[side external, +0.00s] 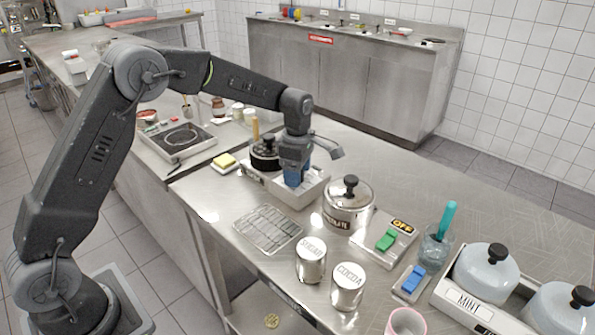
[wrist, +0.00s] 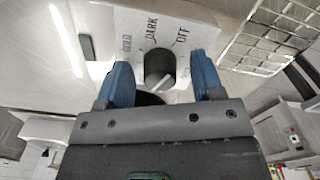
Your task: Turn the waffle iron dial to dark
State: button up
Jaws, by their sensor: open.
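The waffle iron (side external: 313,192) is a pale box with a round black top on the steel counter. Its front panel shows in the wrist view (wrist: 200,18) with the words GOLD, DARK and OFF around the dial; another label is partly covered. The dial (wrist: 158,64) is a dark round knob with a grey bar across it. The bar's near end points toward the bottom of the picture, but which end marks the setting is unclear. My gripper (wrist: 163,82) has its blue fingers open on both sides of the dial, apparently not touching it. In the side view my gripper (side external: 294,179) covers the dial.
A wire rack (side external: 268,229) lies in front of the waffle iron. A lidded steel pot (side external: 348,208) stands close to its right. SUGAR (side external: 311,262) and COCOA (side external: 348,288) tins stand nearer. A green switch (side external: 386,240) sits right.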

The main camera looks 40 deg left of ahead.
jog(key=c, duration=0.9)
